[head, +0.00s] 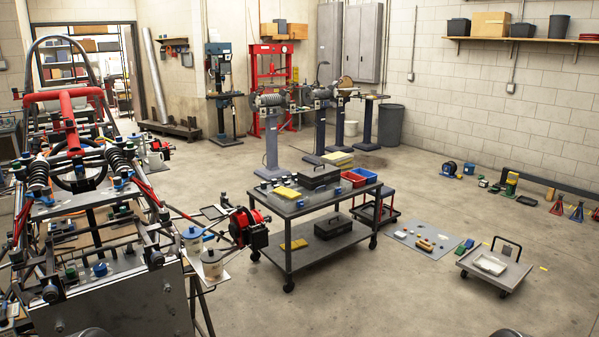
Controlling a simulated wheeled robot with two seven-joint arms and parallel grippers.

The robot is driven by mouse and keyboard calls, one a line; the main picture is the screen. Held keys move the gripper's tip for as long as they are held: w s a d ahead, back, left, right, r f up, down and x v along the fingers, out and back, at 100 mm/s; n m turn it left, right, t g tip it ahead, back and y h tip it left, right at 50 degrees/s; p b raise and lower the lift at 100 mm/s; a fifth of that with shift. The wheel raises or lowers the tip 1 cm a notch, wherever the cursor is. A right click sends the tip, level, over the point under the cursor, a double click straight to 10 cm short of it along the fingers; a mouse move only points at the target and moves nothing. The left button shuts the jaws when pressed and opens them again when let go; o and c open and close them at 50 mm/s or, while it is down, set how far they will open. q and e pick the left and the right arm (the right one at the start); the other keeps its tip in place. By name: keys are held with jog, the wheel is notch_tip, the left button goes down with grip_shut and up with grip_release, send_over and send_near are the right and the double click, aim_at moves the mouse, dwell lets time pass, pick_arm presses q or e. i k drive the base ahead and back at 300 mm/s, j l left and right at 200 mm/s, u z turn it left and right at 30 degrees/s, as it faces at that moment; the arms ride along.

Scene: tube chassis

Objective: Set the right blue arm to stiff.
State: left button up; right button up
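The tube chassis (88,230) stands at the left, with red tubes (65,105), dark coil springs and a steering wheel. Several small blue parts show on it: one on its right side (155,257), one low at the front left (50,293), one in the middle (100,269) and one higher up near the springs (118,183). I cannot tell which of them is the right blue arm, or how it is set; they are too small here. Neither of my grippers is in view.
A grey two-shelf cart (326,241) with boxes stands right of the chassis. A red reel (250,228) and white pots (212,263) sit beside the chassis. A low trolley (510,272) and a grey mat (410,236) lie further right. The floor in front right is clear.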

aim_at(36, 193)
jog(key=u, duration=1.4)
jog(key=j+z, duration=0.3)
jog(key=j, duration=0.1)
